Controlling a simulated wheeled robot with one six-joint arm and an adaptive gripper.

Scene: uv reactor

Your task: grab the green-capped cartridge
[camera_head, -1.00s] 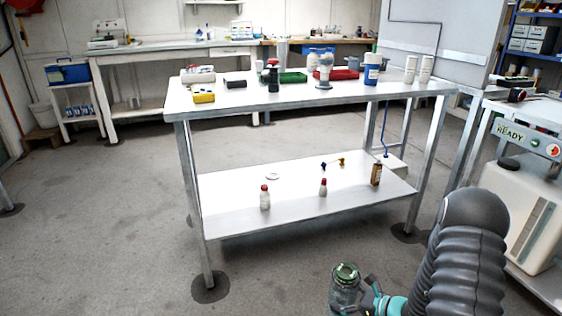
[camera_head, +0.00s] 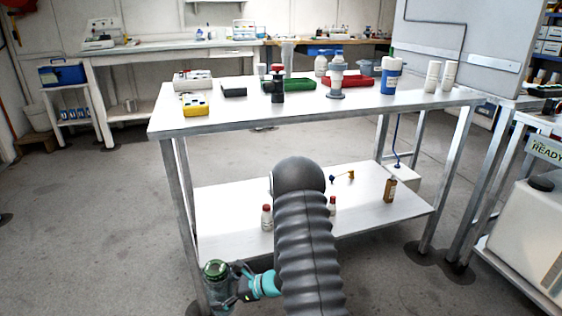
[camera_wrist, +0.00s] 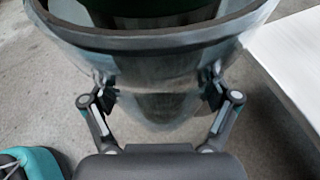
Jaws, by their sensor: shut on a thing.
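The green-capped cartridge (camera_head: 215,290) is a clear, see-through cylinder with a green top, low in the head view, in front of the table's near left leg. My gripper (camera_head: 236,284) is shut on it from the right side. In the wrist view the cartridge (camera_wrist: 160,85) fills the upper middle, and the fingers of my gripper (camera_wrist: 160,100) press on both its sides. It looks roughly upright and held clear of the table.
A steel table (camera_head: 300,115) bears trays, a blue-labelled jar (camera_head: 391,76) and white bottles. Its lower shelf (camera_head: 235,215) holds red-capped bottles and a brown bottle (camera_head: 390,190). A white tank (camera_head: 525,225) stands at right. Open floor (camera_head: 90,230) lies to the left.

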